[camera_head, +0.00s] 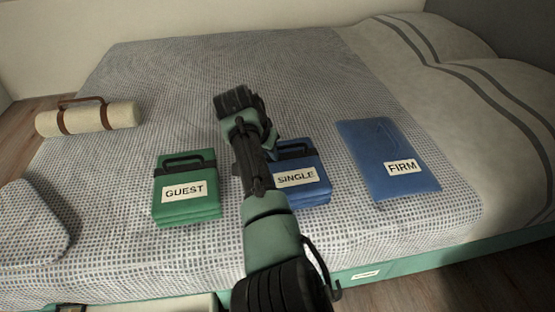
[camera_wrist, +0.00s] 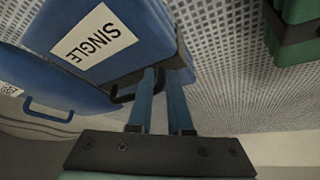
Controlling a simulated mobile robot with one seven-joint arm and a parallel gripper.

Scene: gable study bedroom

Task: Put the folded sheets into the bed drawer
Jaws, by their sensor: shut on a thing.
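Blue folded sheets labelled SINGLE (camera_head: 297,177) lie on the bed (camera_head: 110,240), partly hidden behind my arm. They also show close up in the wrist view (camera_wrist: 125,30), with a black strap and handle. My gripper (camera_wrist: 161,75) is shut on the blue SINGLE sheets at their handle; the exact contact is partly hidden. Green folded sheets labelled GUEST (camera_head: 187,190) lie to the left, and a flat blue pack labelled FIRM (camera_head: 380,150) to the right. The bed's green side has a labelled drawer front (camera_head: 366,274); I cannot see into a drawer there.
A cream roll with brown straps (camera_head: 90,118) lies at the bed's left. A checked cushion (camera_head: 30,220) is at the near left corner. Pillows (camera_head: 420,40) are at the right. A pale surface (camera_head: 160,304) shows at the bottom edge, unclear. The bed's far middle is clear.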

